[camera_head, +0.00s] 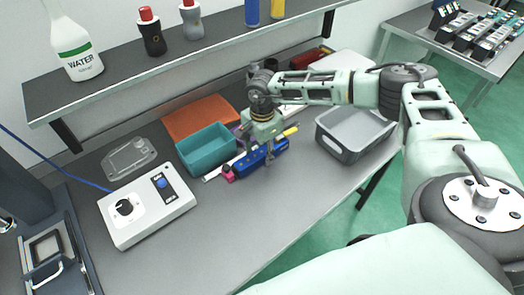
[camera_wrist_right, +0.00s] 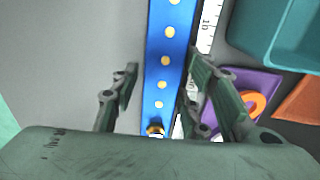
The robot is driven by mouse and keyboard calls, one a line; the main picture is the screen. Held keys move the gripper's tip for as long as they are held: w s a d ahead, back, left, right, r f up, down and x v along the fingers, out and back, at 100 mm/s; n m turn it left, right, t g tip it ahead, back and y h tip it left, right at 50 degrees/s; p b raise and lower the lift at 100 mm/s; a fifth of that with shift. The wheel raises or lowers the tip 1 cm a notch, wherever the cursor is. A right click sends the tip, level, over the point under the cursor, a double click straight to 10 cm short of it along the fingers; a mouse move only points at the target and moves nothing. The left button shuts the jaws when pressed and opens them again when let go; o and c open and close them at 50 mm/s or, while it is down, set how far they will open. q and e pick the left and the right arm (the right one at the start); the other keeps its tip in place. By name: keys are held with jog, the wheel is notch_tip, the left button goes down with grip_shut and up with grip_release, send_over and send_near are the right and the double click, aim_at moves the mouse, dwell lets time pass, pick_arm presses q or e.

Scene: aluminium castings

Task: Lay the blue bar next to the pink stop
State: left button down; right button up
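The blue bar (camera_head: 252,162) lies on the grey bench in the head view, beside a white ruler. The pink stop (camera_head: 227,173) is close to the bar's left end; I cannot tell whether they touch. My right gripper (camera_head: 265,152) is down over the bar, pointing at the bench, and partly hides it. In the right wrist view the bar (camera_wrist_right: 167,75), with a row of yellow dots, runs between the fingers of the right gripper (camera_wrist_right: 163,75). They stand apart, with a gap on the left of the bar. My left gripper is not in view.
A teal bin (camera_head: 207,150), an orange tray (camera_head: 198,117) and a grey bin (camera_head: 352,135) flank the bar. A purple piece (camera_wrist_right: 252,85) lies beside the ruler (camera_wrist_right: 208,27). A control box (camera_head: 147,207) stands at left. The bench front is clear.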

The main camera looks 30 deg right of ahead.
aim_at(262, 151)
jog(key=shift+o, duration=0.3)
jog(key=shift+w, duration=0.15)
jog(key=shift+r+p, duration=0.85)
jog(key=shift+r, duration=0.05)
jog(key=shift+r+b, duration=0.35)
jog(key=shift+b, duration=0.4)
notch_tip(262, 151, up, 11)
jog(key=b, duration=0.3)
jog(key=shift+f, duration=0.15)
